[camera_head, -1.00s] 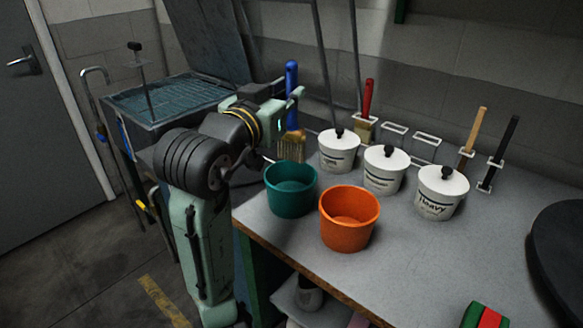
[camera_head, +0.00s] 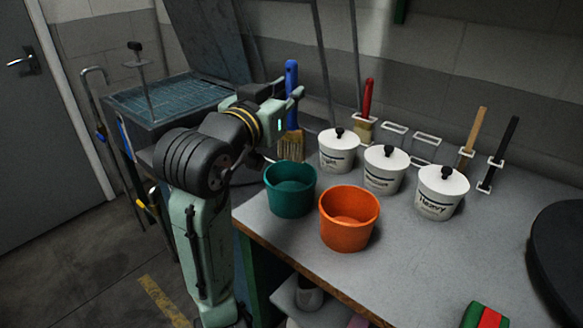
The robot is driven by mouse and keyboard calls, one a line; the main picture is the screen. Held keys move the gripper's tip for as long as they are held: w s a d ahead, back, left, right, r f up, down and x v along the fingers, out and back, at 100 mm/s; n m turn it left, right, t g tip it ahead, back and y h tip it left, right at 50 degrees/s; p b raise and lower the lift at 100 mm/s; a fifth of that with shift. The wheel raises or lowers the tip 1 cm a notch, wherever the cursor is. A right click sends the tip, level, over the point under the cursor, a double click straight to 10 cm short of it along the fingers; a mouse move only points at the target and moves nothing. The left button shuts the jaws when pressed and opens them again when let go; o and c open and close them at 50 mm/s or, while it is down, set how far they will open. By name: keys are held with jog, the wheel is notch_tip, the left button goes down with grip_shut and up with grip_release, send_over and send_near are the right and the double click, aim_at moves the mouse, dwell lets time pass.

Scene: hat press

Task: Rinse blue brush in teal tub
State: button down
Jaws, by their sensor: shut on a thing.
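The blue brush (camera_head: 291,82) has a blue handle and tan bristles, and is held upright with its bristles down. My gripper (camera_head: 294,98) is shut on the handle. The bristles (camera_head: 291,147) show just above and behind the rim of the teal tub (camera_head: 290,197). I cannot tell whether the bristle tips are over the tub's opening or behind it. The teal tub stands upright on the workbench near its left edge. Its inside looks dark teal, and I cannot make out any liquid.
An orange tub (camera_head: 348,227) stands right of the teal tub. Three white lidded pots (camera_head: 384,172) stand behind.

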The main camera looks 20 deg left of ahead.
aim_at(288, 71)
dwell(0.3)
notch_tip(288, 71, up, 4)
jog(key=p, duration=0.3)
jog(key=shift+p, duration=0.3)
dwell(0.5)
